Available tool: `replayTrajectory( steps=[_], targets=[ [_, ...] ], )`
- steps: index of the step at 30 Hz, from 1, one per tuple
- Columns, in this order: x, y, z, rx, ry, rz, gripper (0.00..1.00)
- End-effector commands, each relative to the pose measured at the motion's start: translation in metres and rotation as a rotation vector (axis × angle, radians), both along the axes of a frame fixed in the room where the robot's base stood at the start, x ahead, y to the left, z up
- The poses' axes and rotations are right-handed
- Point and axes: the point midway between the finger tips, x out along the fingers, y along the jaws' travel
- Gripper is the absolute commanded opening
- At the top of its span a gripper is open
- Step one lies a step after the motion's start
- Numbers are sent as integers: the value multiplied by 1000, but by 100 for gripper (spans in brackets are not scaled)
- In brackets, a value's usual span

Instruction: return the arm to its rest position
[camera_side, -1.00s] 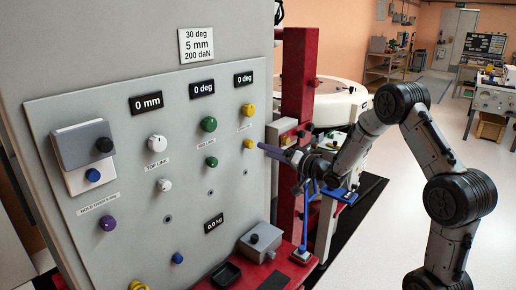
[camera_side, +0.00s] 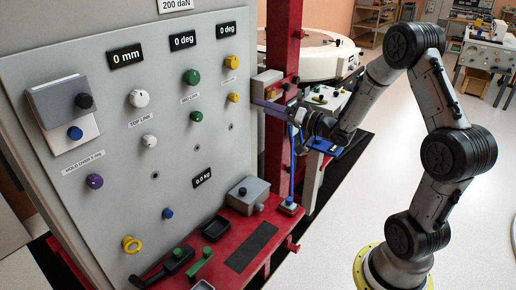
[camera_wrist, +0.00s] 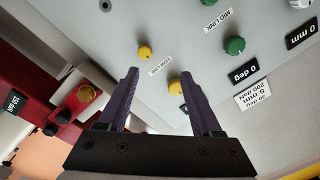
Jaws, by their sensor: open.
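My gripper (camera_side: 262,106) is at the right edge of the grey control panel (camera_side: 112,200), by the red post, with its purple-blue fingers pointing left toward the panel. In the wrist view my gripper (camera_wrist: 158,75) is open, with its two fingers spread and nothing held between them. Two yellow knobs show there: one upper knob (camera_wrist: 144,53) beyond the fingertips and one lower knob (camera_wrist: 175,87) seen between the fingers. In the side view, the yellow knobs (camera_side: 233,97) are just left of my fingertips. I cannot tell whether a finger touches anything.
A red post (camera_side: 278,150) and a grey box (camera_side: 266,85) stand close to my gripper. A red shelf (camera_side: 285,222) juts out below, carrying a grey box with a knob (camera_side: 246,193) and a blue upright lever (camera_side: 291,165). A white round machine (camera_side: 310,52) stands behind. Open floor lies right.

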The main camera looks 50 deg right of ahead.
Motion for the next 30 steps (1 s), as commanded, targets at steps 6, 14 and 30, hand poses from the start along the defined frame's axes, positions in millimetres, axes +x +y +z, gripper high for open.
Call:
replayTrajectory(
  steps=[6, 14, 30],
  targets=[
    [6, 62, 86, -91, -131, 97, 66],
    [-23, 117, 162, -283, -83, 26, 66],
    [-178, 146, 105, -568, 520, 39, 66]
  ],
)
